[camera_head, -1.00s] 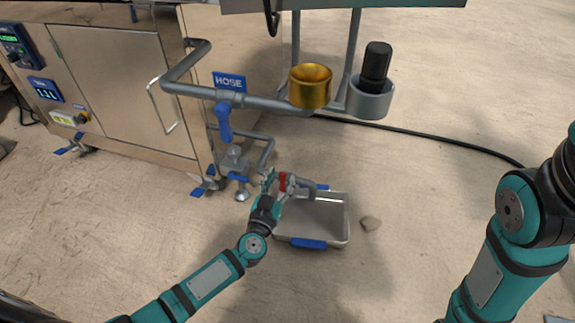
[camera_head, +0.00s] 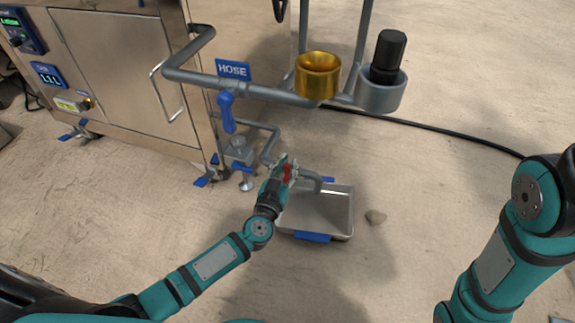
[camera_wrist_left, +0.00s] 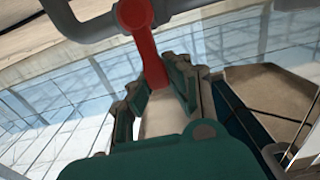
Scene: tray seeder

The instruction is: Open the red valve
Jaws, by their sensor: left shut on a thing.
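The red valve handle (camera_head: 288,172) is on the grey pipe (camera_head: 310,176) above the metal tray (camera_head: 328,213). In the left wrist view the red handle (camera_wrist_left: 146,45) runs from the pipe (camera_wrist_left: 90,22) down between my fingers. My left gripper (camera_head: 281,166) is at the valve. In the wrist view its fingers (camera_wrist_left: 158,84) are closed around the free end of the handle. The fingers hide part of the handle in the head view. My right arm is at the right edge, and its gripper is out of view.
A blue-handled valve (camera_head: 227,112) hangs under the HOSE sign (camera_head: 233,70) on the steel cabinet (camera_head: 125,75). A brass cup (camera_head: 317,80) and a black cylinder in a grey holder (camera_head: 379,97) are above.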

